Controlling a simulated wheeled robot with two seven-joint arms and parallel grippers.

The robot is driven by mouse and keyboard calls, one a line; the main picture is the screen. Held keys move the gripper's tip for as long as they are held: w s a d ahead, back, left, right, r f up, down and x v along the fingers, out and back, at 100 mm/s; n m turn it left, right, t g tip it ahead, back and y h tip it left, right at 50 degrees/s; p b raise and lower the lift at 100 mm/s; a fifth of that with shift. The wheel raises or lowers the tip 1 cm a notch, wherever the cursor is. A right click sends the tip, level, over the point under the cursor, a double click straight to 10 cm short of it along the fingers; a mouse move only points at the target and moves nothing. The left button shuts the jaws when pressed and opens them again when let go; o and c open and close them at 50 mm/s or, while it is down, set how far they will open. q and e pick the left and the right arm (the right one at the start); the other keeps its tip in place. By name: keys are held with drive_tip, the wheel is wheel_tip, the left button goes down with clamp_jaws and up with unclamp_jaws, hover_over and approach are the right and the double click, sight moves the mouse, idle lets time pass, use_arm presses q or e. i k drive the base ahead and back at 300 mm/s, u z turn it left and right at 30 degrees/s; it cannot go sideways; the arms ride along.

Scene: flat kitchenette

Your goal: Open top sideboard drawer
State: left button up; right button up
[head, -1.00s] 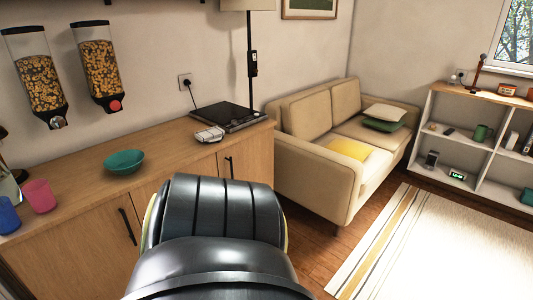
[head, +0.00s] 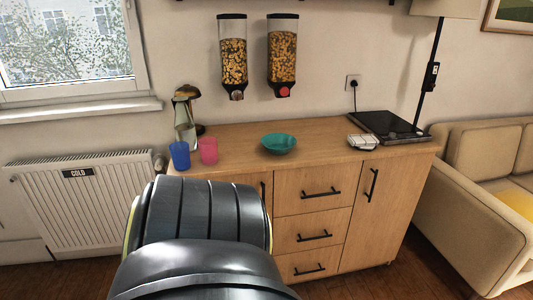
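The wooden sideboard (head: 330,160) stands against the wall in the middle of the head view. Its top drawer (head: 290,203) is closed and has a black bar handle (head: 321,193). Two more closed drawers sit below it. A closed door with a black vertical handle (head: 374,185) is to the right of the drawers. One of my arm links fills the lower middle of the view and hides most of the sideboard's left part. Neither gripper is in view.
On the sideboard top are a teal bowl (head: 279,144), a pink cup (head: 208,150), a blue cup (head: 180,155) and a black hob (head: 388,127). A radiator (head: 85,205) is on the left. A beige sofa (head: 470,215) stands close on the right.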

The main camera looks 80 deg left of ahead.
sight(308, 189)
drive_tip(key=u, duration=2.25)
